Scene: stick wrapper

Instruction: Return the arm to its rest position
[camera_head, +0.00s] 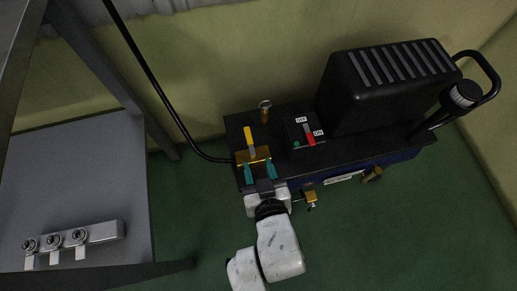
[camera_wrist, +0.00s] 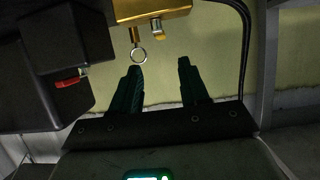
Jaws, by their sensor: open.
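My gripper (camera_head: 257,172) is at the near left end of the black machine (camera_head: 330,152), with its two teal fingers apart on either side of a gold block (camera_head: 252,155). In the wrist view my gripper (camera_wrist: 160,90) is open, with nothing between the fingertips. The gold block (camera_wrist: 150,9) shows above the fingers there, with a metal ring (camera_wrist: 139,56) hanging from it. I cannot tell whether a finger touches the block. My white arm reaches up from the bottom of the head view.
A switch box (camera_head: 302,134) with a red lever stands on the machine, beside a large black housing (camera_head: 385,85). A black cable (camera_head: 160,85) runs to the machine. A grey metal table (camera_head: 75,170) with fittings stands at left. Green floor (camera_head: 400,230) is open at lower right.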

